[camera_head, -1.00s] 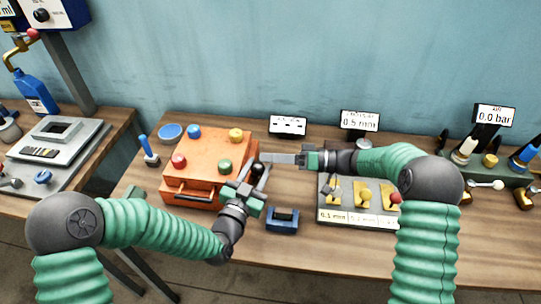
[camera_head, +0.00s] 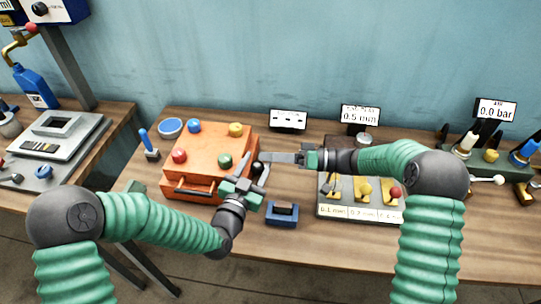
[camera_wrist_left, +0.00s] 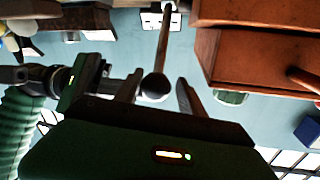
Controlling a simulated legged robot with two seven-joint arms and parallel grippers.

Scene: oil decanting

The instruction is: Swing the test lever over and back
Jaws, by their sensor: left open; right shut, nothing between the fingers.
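The lever that I take for the test lever is a thin rod with a round dark knob (camera_wrist_left: 155,87) in the left wrist view. The knob sits between the two fingers of my left gripper (camera_wrist_left: 158,92), with gaps visible to the fingers. In the head view my left gripper (camera_head: 256,174) is open at the right side of the orange box, and its fingers largely hide the lever. My right gripper (camera_head: 268,157) is shut and empty, pointing left just behind the left fingers. Whether it touches the lever cannot be told.
The orange box (camera_head: 213,149) with coloured knobs stands left of the grippers. A blue block (camera_head: 282,222) lies in front. A gauge tray (camera_head: 330,212) with yellow pieces stands right, under my right arm. A blue-handled tool (camera_head: 146,143) stands left.

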